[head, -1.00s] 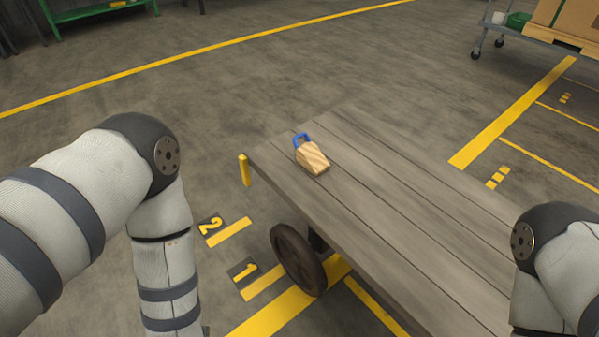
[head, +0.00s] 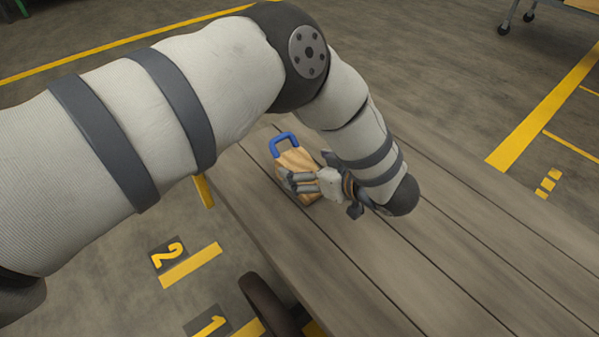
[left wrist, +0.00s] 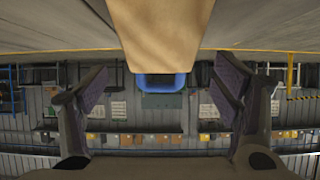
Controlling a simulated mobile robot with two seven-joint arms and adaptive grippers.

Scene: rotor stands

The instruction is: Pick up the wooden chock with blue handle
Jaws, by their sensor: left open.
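The wooden chock (head: 293,160) with its blue handle (head: 284,141) sits on the plank deck of the cart (head: 440,240). My left gripper (head: 303,182) is low over the deck, at the near right side of the chock, and hides part of it. In the left wrist view the chock (left wrist: 160,30) fills the top middle, with the blue handle (left wrist: 162,83) at its lower end. The open fingers stand on either side, with visible gaps to the block. Whether a finger touches it is not clear from the head view. My right gripper is not in view.
The deck right of the chock is bare. A yellow post (head: 204,191) stands by the cart's left edge, and a dark wheel (head: 268,303) is below. Yellow lines and numbers mark the floor. A wheeled trolley (head: 512,15) is at the far right.

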